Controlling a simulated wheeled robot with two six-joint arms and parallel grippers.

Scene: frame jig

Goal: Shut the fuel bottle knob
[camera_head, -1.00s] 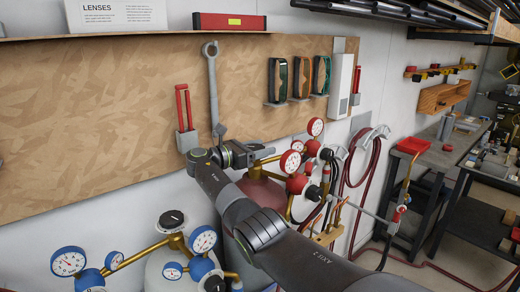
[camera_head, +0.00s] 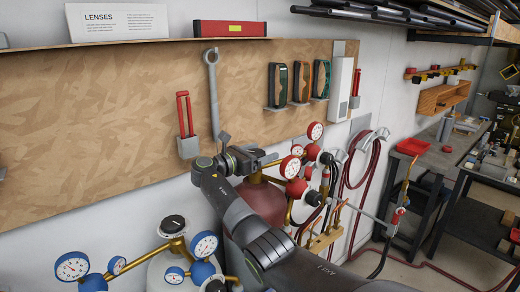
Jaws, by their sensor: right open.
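The fuel bottle (camera_head: 266,198) is the dark red cylinder in the middle, partly covered by my right arm. Its brass fittings carry red regulators and two red-rimmed gauges, the upper one (camera_head: 315,131) and the lower one (camera_head: 290,166). I cannot make out the fuel bottle knob; my right gripper and wrist cover the area above the bottle's top. My right gripper (camera_head: 250,149) is open over that area, left of the lower gauge. Whether it touches anything I cannot tell. My left gripper is not in view.
A pale bottle (camera_head: 160,268) with a black knob (camera_head: 173,223) and blue gauges (camera_head: 72,266) stands at the lower left. A wooden pegboard (camera_head: 90,120) with a hanging wrench (camera_head: 211,90) is behind. Red hoses (camera_head: 366,170) hang to the right.

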